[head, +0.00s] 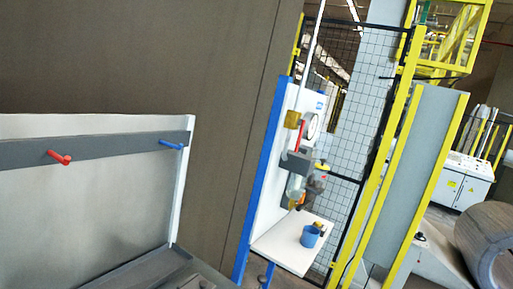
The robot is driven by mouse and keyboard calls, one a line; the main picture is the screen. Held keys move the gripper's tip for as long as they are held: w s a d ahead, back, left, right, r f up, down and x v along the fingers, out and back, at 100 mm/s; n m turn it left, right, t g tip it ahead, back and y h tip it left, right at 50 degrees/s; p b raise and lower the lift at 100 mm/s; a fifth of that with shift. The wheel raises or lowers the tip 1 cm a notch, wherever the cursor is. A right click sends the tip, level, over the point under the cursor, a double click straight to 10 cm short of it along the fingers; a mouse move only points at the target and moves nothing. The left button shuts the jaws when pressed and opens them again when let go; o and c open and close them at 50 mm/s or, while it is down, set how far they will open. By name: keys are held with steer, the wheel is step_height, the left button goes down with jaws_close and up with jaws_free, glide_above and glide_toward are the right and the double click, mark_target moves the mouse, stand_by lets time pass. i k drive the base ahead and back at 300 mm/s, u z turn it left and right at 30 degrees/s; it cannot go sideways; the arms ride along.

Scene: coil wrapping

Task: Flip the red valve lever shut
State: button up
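A white panel (268,205) with a blue edge stands right of the middle, tilted in this view. It carries a round white gauge (311,126). A narrow red part (300,136) beside the gauge looks like the valve lever, but it is too small to tell its position. Grey fittings (296,163) sit below it, with small yellow and orange parts further down. My gripper is not in view, so its relation to the lever cannot be told.
A grey rail (110,152) at left bears a red peg (60,157) and a blue peg (172,145). Yellow-framed fencing (383,190) and a large coil (488,245) are at right.

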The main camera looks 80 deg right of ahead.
mark_target(301, 123)
steer(key=z, duration=3.05)
steer(key=k, duration=0.8)
steer(key=u, duration=0.6)
steer(key=i, duration=0.95)
